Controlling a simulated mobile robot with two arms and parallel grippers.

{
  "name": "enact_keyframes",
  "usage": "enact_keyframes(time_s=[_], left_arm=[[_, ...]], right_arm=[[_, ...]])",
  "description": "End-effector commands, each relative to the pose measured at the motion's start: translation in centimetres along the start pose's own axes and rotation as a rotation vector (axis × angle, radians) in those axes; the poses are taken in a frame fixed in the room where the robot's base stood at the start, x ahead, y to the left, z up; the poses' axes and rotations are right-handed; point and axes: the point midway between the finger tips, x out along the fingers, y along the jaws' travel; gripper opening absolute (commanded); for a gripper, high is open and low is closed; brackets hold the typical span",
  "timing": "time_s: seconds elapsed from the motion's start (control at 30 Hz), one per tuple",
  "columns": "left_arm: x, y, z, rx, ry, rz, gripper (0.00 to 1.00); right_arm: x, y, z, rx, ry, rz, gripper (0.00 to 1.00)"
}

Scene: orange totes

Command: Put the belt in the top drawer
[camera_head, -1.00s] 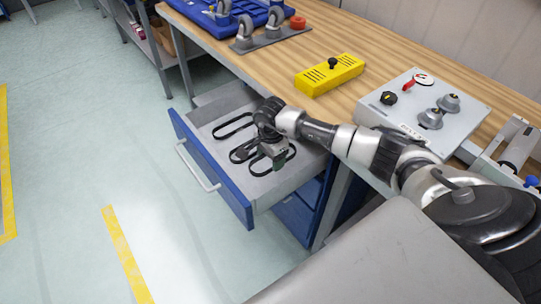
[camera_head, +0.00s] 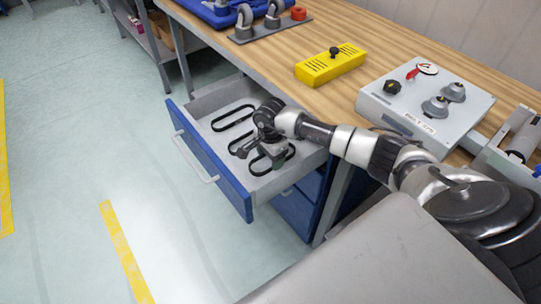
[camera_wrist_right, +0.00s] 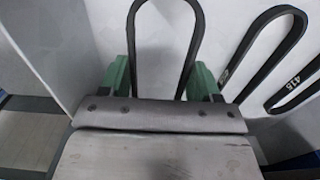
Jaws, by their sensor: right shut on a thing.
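The top drawer (camera_head: 239,191) of the blue cabinet is pulled open under the workbench. My right gripper (camera_head: 272,153) is low inside it, near the drawer's right side. In the right wrist view, its green fingertips (camera_wrist_right: 160,82) are shut on a black belt (camera_wrist_right: 192,50), whose loop stretches away beyond them. That belt also shows under the gripper in the head view (camera_head: 257,172). Two other black belts lie on the drawer floor: one at the far left (camera_head: 232,109) and one partly hidden by the gripper. My left gripper is out of view.
The wooden bench top (camera_head: 290,42) holds a yellow box (camera_head: 330,66), a grey control box (camera_head: 424,105) with knobs, and casters on a plate (camera_head: 271,32). Open floor with yellow tape lies left of the drawer (camera_head: 125,250).

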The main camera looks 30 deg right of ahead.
Motion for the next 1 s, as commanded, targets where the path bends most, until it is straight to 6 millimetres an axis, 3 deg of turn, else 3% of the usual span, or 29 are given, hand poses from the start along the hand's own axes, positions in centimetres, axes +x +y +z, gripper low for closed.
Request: enact_keyframes(time_s=[1.0], left_arm=[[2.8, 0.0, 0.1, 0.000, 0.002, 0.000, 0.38]], right_arm=[[2.9, 0.0, -0.1, 0.001, 0.001, 0.000, 0.40]])
